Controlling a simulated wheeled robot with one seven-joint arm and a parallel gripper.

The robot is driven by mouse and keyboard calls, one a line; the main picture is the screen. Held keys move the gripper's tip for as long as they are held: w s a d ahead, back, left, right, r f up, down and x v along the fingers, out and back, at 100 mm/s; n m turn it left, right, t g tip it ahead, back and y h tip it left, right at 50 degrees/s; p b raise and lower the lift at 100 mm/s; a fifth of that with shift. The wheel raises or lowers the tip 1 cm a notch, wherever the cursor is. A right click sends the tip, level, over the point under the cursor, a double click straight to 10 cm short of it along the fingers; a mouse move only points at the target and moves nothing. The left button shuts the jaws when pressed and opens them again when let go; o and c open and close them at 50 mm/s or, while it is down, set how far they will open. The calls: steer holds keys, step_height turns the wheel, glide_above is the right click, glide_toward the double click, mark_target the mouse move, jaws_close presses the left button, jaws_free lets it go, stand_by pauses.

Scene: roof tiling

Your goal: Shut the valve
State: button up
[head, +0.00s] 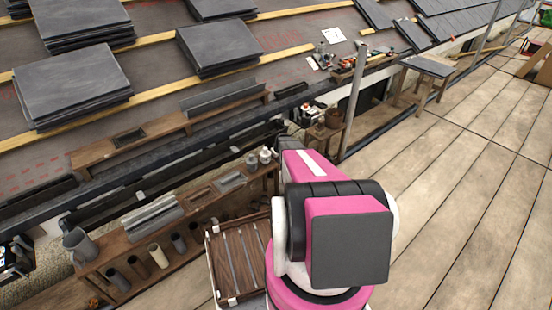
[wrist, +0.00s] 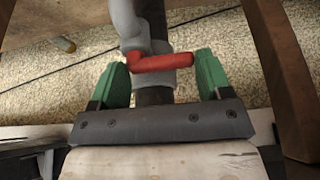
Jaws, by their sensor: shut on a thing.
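The valve is a grey pipe fitting (wrist: 150,47) with a red lever handle (wrist: 163,62), seen in the wrist view. The lever lies nearly level across the pipe, crosswise to it. My gripper (wrist: 162,70) has green fingers, one at each end of the lever, and is shut on the lever. The pipe (wrist: 124,14) runs up out of the picture. In the head view, my own pink and black arm hides the gripper and the valve.
In the wrist view, wooden posts (wrist: 283,75) stand close on the right, with a rough pale wall (wrist: 225,40) behind. The head view shows a wooden shelf (head: 130,245) with pots, a slatted crate (head: 238,262), slate stacks (head: 72,84) on the roof and clear decking (head: 460,200) at right.

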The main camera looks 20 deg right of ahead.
steer(key=shift+s+a, duration=0.1)
stand_by(0.3)
steer(key=o, duration=0.9)
steer(key=v, duration=1.1)
